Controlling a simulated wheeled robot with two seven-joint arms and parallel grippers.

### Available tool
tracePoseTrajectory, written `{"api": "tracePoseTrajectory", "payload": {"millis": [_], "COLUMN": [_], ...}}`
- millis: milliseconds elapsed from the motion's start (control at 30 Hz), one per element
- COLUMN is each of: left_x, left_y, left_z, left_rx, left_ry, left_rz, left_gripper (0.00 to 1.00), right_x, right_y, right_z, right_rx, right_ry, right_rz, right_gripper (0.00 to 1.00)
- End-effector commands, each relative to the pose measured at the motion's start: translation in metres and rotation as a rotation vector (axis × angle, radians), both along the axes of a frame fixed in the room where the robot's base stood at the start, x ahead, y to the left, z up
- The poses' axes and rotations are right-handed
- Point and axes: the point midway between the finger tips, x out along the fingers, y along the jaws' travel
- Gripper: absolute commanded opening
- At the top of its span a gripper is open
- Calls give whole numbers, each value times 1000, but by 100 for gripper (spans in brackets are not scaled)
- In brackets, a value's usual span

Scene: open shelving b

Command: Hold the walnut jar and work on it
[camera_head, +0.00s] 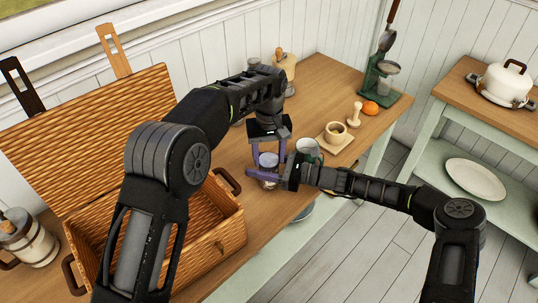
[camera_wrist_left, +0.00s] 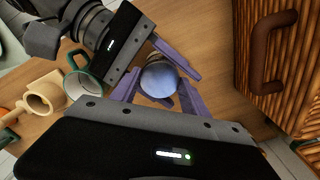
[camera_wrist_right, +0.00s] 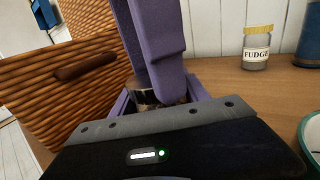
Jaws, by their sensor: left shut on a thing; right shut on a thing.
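The walnut jar (camera_head: 268,160) has a smooth blue-grey lid and stands upright near the table's front edge, between both grippers. Its lid shows from above in the left wrist view (camera_wrist_left: 159,80). Part of its body shows low in the right wrist view (camera_wrist_right: 147,95), mostly behind purple fingers; its label is hidden. My left gripper (camera_head: 268,152) reaches down from above and is shut on the jar's upper part. My right gripper (camera_head: 266,177) comes in level from the right and is shut around the jar lower down. I cannot tell whether the jar touches the table.
An open wicker basket (camera_head: 200,248) stands close left of the jar. A green-and-white mug (camera_head: 308,147) is close right, with a wooden cup (camera_head: 336,132) on a board beyond. A fudge jar (camera_wrist_right: 257,48) stands behind. An orange (camera_head: 370,108) lies farther right.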

Motion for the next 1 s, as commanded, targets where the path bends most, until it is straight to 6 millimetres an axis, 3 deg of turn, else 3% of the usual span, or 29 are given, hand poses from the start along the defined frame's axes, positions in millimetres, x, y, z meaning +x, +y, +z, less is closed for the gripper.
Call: {"api": "tracePoseTrajectory", "payload": {"millis": [600,767,900,933,1000], "left_x": [1,1,1,1,1], "left_y": [1,1,1,1,0], "left_z": [0,-1,0,0,0], "left_rx": [-3,-1,0,-1,-1], "left_ry": [-1,-1,-1,-1,-1], "left_rz": [-1775,-2099,-2085,-2085,-2084], "left_gripper": [16,16,16,55,60], "right_x": [0,0,0,0,0], "right_y": [0,0,0,0,0], "right_z": [0,0,0,0,0], "right_rx": [-1,-1,-1,-1,-1], "right_ry": [0,0,0,0,0], "right_rz": [-1,-1,0,0,0], "right_gripper": [0,0,0,0,0]}}
